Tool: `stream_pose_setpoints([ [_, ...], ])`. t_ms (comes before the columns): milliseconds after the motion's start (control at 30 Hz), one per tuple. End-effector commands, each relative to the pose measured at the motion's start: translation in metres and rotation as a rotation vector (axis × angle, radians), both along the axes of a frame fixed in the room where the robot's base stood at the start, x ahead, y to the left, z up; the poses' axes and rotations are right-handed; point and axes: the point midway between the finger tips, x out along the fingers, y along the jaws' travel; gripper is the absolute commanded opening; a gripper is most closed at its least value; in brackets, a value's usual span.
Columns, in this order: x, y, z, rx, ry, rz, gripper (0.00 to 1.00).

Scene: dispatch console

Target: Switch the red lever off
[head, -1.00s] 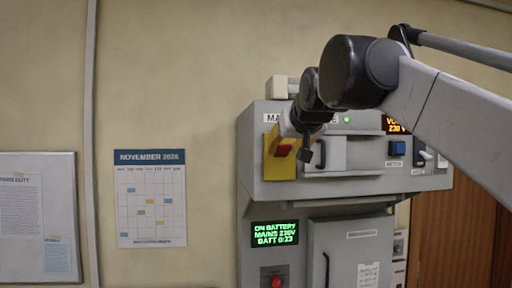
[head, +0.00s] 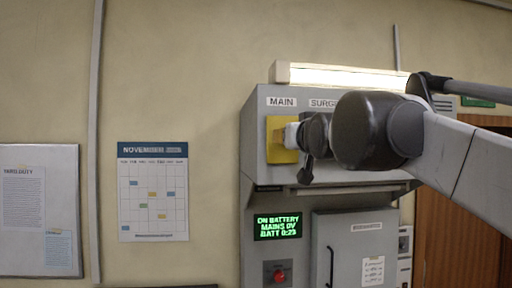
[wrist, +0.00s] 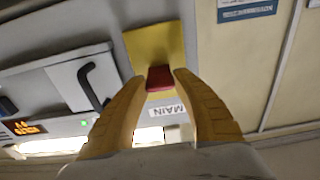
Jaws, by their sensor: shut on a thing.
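The red lever (wrist: 160,78) stands out from a yellow plate (wrist: 150,45) in the wrist view. My gripper (wrist: 160,76) is shut on it, one fingertip against each side. The lever's red end shows at the plate edge towards the MAIN label (wrist: 167,110); that view is upside down. In the head view, the yellow plate (head: 283,156) is on the grey console's upper left, below MAIN. My gripper (head: 289,135) is in front of the plate there and hides the lever.
A green display (head: 278,226) reads ON BATTERY, MAINS 0V. A red button (head: 279,276) sits below it. A white cover with a black handle (wrist: 87,80) is beside the yellow plate. A lit lamp (head: 340,76) is above the console. The wall to the left holds a calendar (head: 154,190).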

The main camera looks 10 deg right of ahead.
Motion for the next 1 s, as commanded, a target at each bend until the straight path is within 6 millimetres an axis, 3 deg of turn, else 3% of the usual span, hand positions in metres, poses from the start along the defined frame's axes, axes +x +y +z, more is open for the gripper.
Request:
stream_pose_setpoints([
  [33,0.000,0.000,-0.011,0.000,-0.043,0.000,0.04],
  [500,0.004,0.000,-0.030,0.000,-0.442,0.000,0.04],
  [1000,0.008,0.000,-0.034,0.000,-0.621,0.000,0.04],
])
